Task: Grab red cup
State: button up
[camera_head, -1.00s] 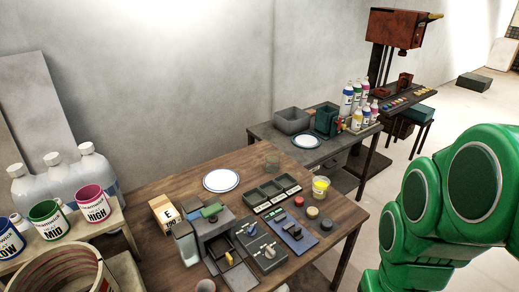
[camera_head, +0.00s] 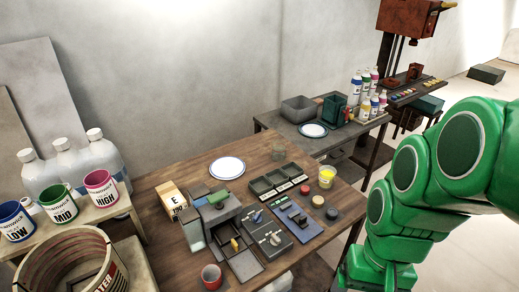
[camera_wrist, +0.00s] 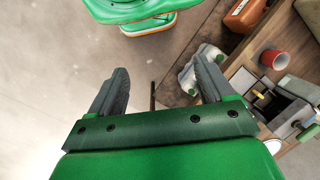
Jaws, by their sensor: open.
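The red cup (camera_head: 211,277) stands at the near edge of the wooden table, low in the head view, beside the grey machine (camera_head: 215,215). In the wrist view the red cup (camera_wrist: 273,60) shows at the right, on the wood, apart from my fingers. The gripper does not show clearly in the head view, where my green arm fills the right side.
At the left, a bench bears LOW, MID and HIGH buckets (camera_head: 101,190). Bottles (camera_wrist: 190,80) show near my right finger.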

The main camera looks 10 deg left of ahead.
jog(key=w+a+f+m+g+y, duration=0.2)
jog(key=w+a+f+y, duration=0.15)
jog(key=a, duration=0.55)
jog(key=w+a+f+m+g+y, duration=0.1)
jog(key=w+a+f+m+y, duration=0.15)
jog(key=w+a, duration=0.4)
jog(key=m+g+y, duration=0.2)
jog(key=m+y, duration=0.2)
jog(key=m, duration=0.3)
send_near(204, 278)
jog(key=shift+a+r+n, duration=0.2)
jog(key=shift+r+n, duration=0.05)
jog(key=shift+r, duration=0.6)
jog(key=shift+w+a+f, duration=0.1)
jog(key=shift+x, duration=1.35)
jog(key=shift+s+d+f+x, duration=0.1)
jog(key=shift+x, duration=0.75)
jog(key=shift+s+d+f+x, duration=0.1)
jog(key=shift+d+f+x, duration=0.05)
jog(key=shift+x, duration=0.7)
jog(key=shift+s+d+f+x, duration=0.1)
jog(key=shift+x, duration=0.75)
jog(key=c, duration=1)
jog(key=shift+c, duration=0.2)
